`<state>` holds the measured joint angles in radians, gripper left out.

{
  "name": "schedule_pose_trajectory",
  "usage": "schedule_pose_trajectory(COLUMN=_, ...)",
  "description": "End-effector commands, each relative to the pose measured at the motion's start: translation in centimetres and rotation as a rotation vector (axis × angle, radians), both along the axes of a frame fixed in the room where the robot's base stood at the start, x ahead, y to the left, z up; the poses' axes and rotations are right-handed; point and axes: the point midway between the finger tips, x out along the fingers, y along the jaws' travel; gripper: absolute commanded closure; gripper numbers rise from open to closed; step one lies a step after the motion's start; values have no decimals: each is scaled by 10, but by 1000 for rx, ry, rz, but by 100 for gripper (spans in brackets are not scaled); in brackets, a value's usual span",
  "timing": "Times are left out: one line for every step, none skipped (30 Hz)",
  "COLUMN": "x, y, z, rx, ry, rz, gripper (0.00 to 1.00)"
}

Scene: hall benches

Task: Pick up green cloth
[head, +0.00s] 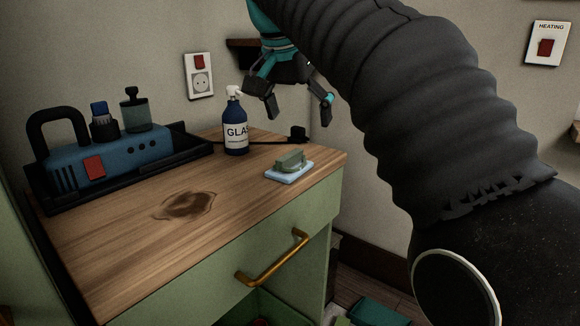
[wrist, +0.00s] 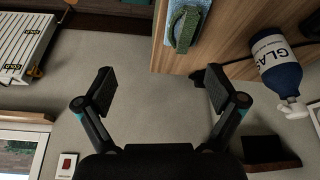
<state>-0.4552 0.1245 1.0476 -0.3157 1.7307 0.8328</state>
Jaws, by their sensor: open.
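A small grey-green piece (head: 291,159) with a raised top lies on a pale blue flat pad (head: 287,174) near the bench's right edge. I cannot tell if it is the green cloth. In the wrist view the green piece (wrist: 185,25) shows at the top, on the pale blue pad (wrist: 211,28). A dark green flat item (head: 378,312) lies low on the floor, partly cut off; it may be cloth. My gripper (head: 298,108) is open and empty, above and behind the bench's right end, apart from all of these. Its spread fingers (wrist: 160,88) show in the wrist view.
A blue spray bottle (head: 236,125) stands on the wooden bench (head: 120,255), left of the green piece. A brown stain (head: 187,205) marks the bench top. The front middle is clear.

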Motion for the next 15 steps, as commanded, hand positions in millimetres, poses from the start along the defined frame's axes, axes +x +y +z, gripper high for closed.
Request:
schedule_pose_trajectory(x=6, y=12, z=4, rx=1, ry=-3, rz=-22, gripper=6)
schedule_pose_trajectory(x=8, y=17, z=6, rx=2, ry=-4, rz=-35, gripper=6)
schedule_pose_trajectory(x=10, y=23, z=9, rx=3, ry=-5, rz=-54, gripper=6)
schedule_pose_trajectory(x=11, y=26, z=10, rx=4, ry=-7, rz=-66, gripper=6)
schedule_pose_trajectory(x=12, y=29, z=11, rx=4, ry=-9, rz=-77, gripper=6)
schedule_pose_trajectory(x=13, y=33, z=13, rx=4, ry=-9, rz=-88, gripper=6)
schedule_pose_trajectory(x=13, y=35, z=14, rx=5, ry=-11, rz=-95, gripper=6)
schedule_pose_trajectory(x=14, y=37, z=14, rx=5, ry=-11, rz=-101, gripper=6)
schedule_pose_trajectory(x=15, y=38, z=14, rx=6, ry=-11, rz=-106, gripper=6)
schedule_pose_trajectory(x=15, y=38, z=13, rx=6, ry=-11, rz=-109, gripper=6)
schedule_pose_trajectory(x=16, y=38, z=12, rx=6, ry=-11, rz=-111, gripper=6)
schedule_pose_trajectory(x=17, y=37, z=9, rx=5, ry=-11, rz=-113, gripper=6)
schedule_pose_trajectory(x=18, y=36, z=6, rx=5, ry=-11, rz=-114, gripper=6)
schedule_pose_trajectory(x=19, y=36, z=3, rx=5, ry=-10, rz=-114, gripper=6)
schedule_pose_trajectory(x=20, y=34, z=-2, rx=5, ry=-11, rz=-114, gripper=6)
